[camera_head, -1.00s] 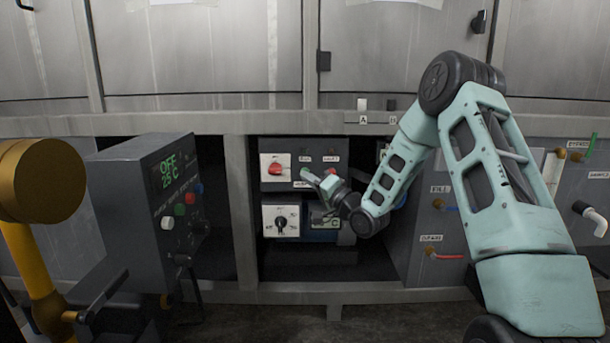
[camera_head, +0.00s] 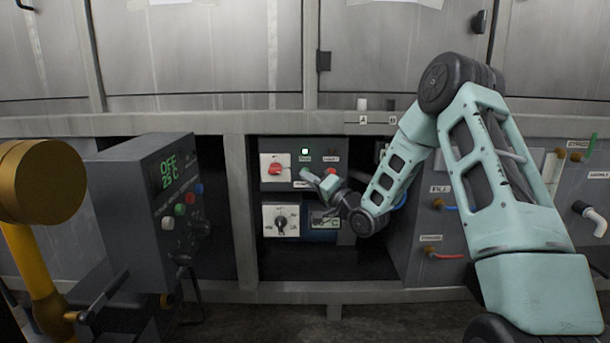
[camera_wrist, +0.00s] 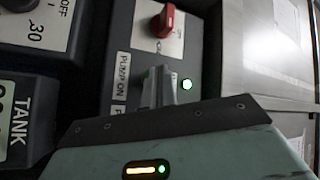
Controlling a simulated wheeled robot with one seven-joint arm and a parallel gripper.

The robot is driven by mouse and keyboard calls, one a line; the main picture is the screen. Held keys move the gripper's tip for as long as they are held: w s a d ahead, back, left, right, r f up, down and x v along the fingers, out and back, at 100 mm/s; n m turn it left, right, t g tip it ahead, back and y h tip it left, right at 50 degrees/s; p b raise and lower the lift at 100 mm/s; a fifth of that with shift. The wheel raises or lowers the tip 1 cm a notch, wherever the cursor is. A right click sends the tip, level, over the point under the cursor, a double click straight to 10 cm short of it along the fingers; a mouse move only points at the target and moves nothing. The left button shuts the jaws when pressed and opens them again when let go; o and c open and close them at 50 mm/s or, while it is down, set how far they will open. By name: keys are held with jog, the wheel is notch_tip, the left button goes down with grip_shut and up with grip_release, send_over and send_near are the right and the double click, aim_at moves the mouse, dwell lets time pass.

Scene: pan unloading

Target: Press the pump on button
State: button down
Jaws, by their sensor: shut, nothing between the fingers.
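The pump panel (camera_head: 316,154) is set in the dark opening in the middle of the head view. A PUMP ON label (camera_wrist: 121,76) shows on it in the wrist view. My gripper (camera_head: 307,174) is shut and empty, its tips at the panel beside that label; the fingers (camera_wrist: 162,86) also show in the wrist view. They hide the pump on button, so I cannot see contact directly.
A red rotary switch (camera_head: 274,168) is left of my gripper. A black-knobbed dial (camera_head: 281,222) sits below. A control box (camera_head: 165,205) reading OFF stands at the left, beside a yellow post (camera_head: 45,270). Valve panels flank my arm on the right.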

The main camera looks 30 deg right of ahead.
jog(key=shift+s+a, duration=0.4)
jog(key=shift+s, duration=0.25)
jog(key=shift+s+a+p, duration=0.2)
jog(key=shift+s+a, duration=0.5)
jog(key=shift+s, duration=0.35)
jog(key=shift+s+a+p, duration=0.15)
jog(key=shift+s+a, duration=0.55)
jog(key=shift+s, duration=0.3)
